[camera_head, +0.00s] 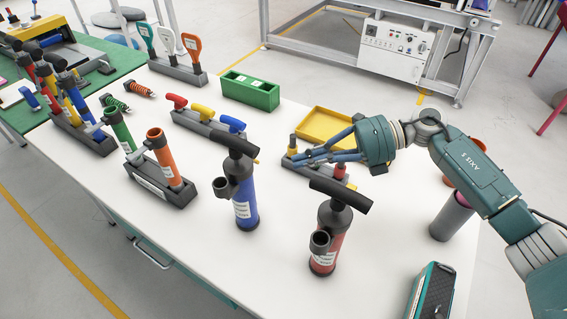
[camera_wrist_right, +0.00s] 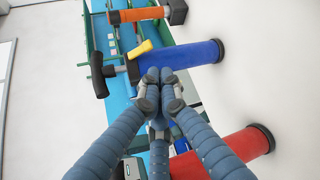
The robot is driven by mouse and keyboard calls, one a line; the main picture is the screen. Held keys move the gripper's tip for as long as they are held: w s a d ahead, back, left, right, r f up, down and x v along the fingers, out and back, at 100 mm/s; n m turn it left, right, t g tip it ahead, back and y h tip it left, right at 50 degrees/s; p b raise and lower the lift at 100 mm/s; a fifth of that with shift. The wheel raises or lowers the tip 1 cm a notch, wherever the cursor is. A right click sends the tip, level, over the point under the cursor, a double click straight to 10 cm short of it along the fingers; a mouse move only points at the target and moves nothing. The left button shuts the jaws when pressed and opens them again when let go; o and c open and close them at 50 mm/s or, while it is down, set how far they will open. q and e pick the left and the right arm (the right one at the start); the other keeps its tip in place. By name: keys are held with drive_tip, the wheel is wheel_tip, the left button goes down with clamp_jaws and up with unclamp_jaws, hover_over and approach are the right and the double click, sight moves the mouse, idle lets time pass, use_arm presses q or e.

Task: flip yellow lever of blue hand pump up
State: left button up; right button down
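The blue hand pump (camera_head: 245,205) stands upright on the white table, with a black T-handle on top and a grey side spout. A small part of its yellow lever (camera_head: 256,160) shows behind the handle. In the right wrist view the blue pump (camera_wrist_right: 195,55) lies across the picture, and its yellow lever (camera_wrist_right: 140,49) sticks out by the black top. My right gripper (camera_head: 290,158) is to the right of the pump's top in the head view. Its fingertips (camera_wrist_right: 165,75) are together and empty, close to the lever, with no clear contact. My left gripper is not in view.
A red pump (camera_head: 329,245) stands right of the blue one. Behind are a rack with coloured handles (camera_head: 208,122), a green box (camera_head: 249,92) and a yellow tray (camera_head: 323,125). A holder with green and orange tubes (camera_head: 160,186) stands left. The front table area is clear.

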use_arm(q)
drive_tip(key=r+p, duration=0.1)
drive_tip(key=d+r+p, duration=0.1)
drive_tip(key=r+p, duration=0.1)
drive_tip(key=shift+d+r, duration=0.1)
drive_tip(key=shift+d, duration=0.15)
use_arm(e)
drive_tip(key=x, duration=0.9)
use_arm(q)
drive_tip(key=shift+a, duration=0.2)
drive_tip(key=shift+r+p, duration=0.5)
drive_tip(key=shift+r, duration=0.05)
use_arm(e)
drive_tip(key=n+t+h, duration=0.1)
drive_tip(key=w+d+r+n+t+h, duration=0.1)
drive_tip(key=n, duration=0.1)
drive_tip(key=w+r+n+t+h, duration=0.1)
drive_tip(key=h, duration=0.1)
drive_tip(key=shift+w+d+t, duration=0.1)
drive_tip(key=shift+d+t, duration=0.15)
drive_tip(key=shift+t, duration=0.05)
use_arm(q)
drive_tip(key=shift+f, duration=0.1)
use_arm(e)
drive_tip(key=shift+w+d, duration=0.1)
drive_tip(key=shift+w, duration=0.05)
